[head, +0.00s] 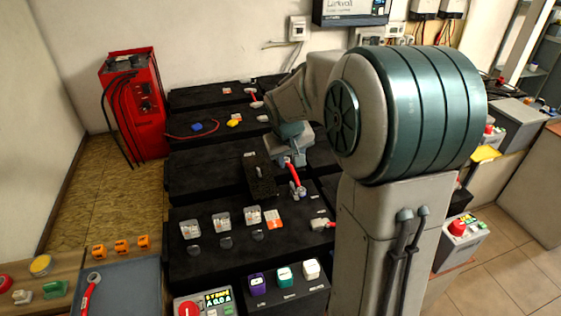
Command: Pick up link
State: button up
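A short red piece with a grey lower end (293,176), which looks like a link, stands tilted at the right part of the black battery surface, right below my gripper (287,155). My gripper points down at its upper end. The fingertips are small and partly hidden by the gripper body, so I cannot tell whether they touch or hold the piece. Another red and pale piece (253,96) lies on a black battery farther back.
Black batteries (205,162) fill the middle in rows. A dark upright block (260,180) stands just left of the gripper. Several clear-topped items (222,220) sit in front. A red cabinet (133,100) with black cables stands back left. My arm hides the right side.

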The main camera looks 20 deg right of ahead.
jog(key=b, duration=0.1)
send_near(293, 170)
jog(key=f, duration=0.1)
jog(key=d+f, duration=0.1)
jog(key=f, duration=0.1)
jog(key=shift+w+f+t, duration=0.15)
jog(key=shift+f+t, duration=0.05)
jog(key=shift+t, duration=0.2)
jog(key=shift+a+x, duration=0.2)
jog(key=shift+x, duration=2.8)
jog(key=shift+w, duration=0.2)
grip_shut()
